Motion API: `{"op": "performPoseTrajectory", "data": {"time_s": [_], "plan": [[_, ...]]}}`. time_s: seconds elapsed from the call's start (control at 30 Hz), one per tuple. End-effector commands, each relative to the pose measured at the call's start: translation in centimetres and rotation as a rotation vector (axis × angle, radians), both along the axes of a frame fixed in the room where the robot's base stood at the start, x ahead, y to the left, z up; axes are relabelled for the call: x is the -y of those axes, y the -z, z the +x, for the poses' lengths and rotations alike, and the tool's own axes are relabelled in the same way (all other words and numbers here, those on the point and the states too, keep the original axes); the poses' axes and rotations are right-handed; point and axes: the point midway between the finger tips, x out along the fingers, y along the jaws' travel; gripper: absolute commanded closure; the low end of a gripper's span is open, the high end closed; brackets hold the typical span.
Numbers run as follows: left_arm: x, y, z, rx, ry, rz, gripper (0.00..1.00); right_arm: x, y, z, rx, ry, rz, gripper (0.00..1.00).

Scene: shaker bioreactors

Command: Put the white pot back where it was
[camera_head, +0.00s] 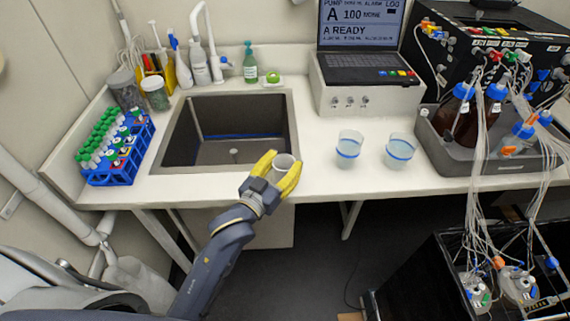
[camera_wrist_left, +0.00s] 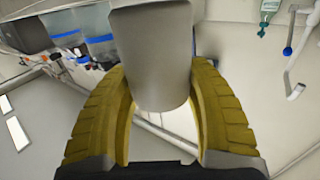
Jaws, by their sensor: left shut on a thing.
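The white pot (camera_head: 285,163) is a small, pale, open-topped cup near the right front corner of the sink. My left gripper (camera_head: 277,174) has yellow fingers and is shut around the pot's sides. In the left wrist view the pot (camera_wrist_left: 150,55) fills the space between the two yellow fingers (camera_wrist_left: 155,105). In the head view the pot is upright or nearly so; I cannot tell whether its base touches the counter. My right gripper is not in view.
Two clear beakers with blue bands, a left one (camera_head: 348,150) and a right one (camera_head: 399,151), stand right of the pot. The sink (camera_head: 168,168) is to the left. A blue tube rack (camera_head: 140,150) stands further left. The counter (camera_head: 325,183) is clear between pot and beakers.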

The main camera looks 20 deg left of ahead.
Motion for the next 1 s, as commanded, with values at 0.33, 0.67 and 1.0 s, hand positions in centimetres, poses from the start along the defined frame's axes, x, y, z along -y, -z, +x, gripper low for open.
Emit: {"op": "performPoseTrajectory", "data": {"time_s": [0.33, 0.67, 1.0], "plan": [[-0.03, 0.33, -0.01, 0.0, 0.0, 0.0, 0.73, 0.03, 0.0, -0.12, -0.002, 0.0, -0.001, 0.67], [-0.02, 0.62, -0.01, 0.0, 0.0, 0.0, 0.29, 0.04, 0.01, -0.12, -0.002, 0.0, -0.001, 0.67], [-0.02, 0.39, -0.01, 0.001, 0.0, 0.001, 0.24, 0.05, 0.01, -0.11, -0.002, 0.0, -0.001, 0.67]]}}
